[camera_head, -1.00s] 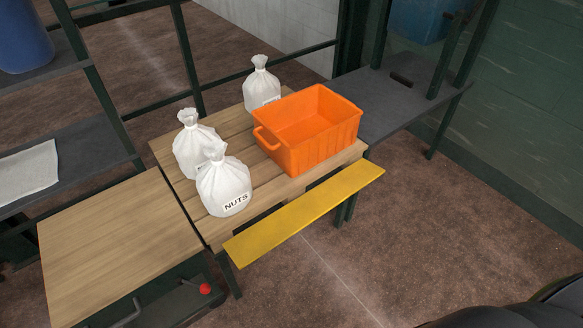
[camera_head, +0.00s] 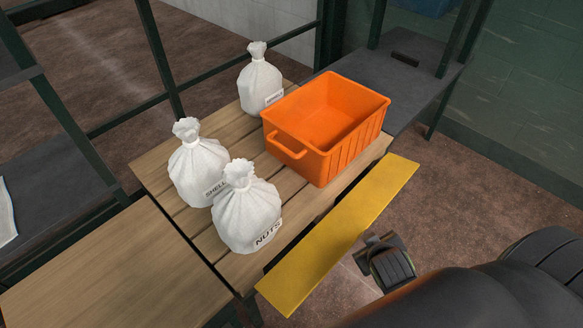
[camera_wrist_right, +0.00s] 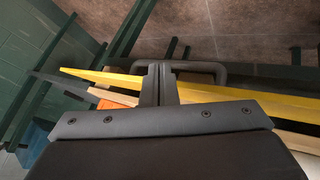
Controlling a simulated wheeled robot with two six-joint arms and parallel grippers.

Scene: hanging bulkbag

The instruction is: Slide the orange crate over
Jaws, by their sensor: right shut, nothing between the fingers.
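The orange crate (camera_head: 348,148) stands upright and empty on the slatted wooden table (camera_head: 160,165), at its right end. A loop handle shows on its left side. In the right wrist view, a bit of orange (camera_wrist_right: 112,104) shows behind the yellow board. My right gripper (camera_head: 376,242) is off the front edge of the yellow board, apart from the crate. In the right wrist view its fingers (camera_wrist_right: 159,72) are together with nothing between them. My left gripper is in neither view.
White tied sacks stand on the table: one marked NUTS (camera_head: 246,215), one left of it (camera_head: 197,172), one behind the crate (camera_head: 260,82). A yellow board (camera_head: 345,235) runs along the table front. A dark grey shelf (camera_head: 425,85) adjoins at the right.

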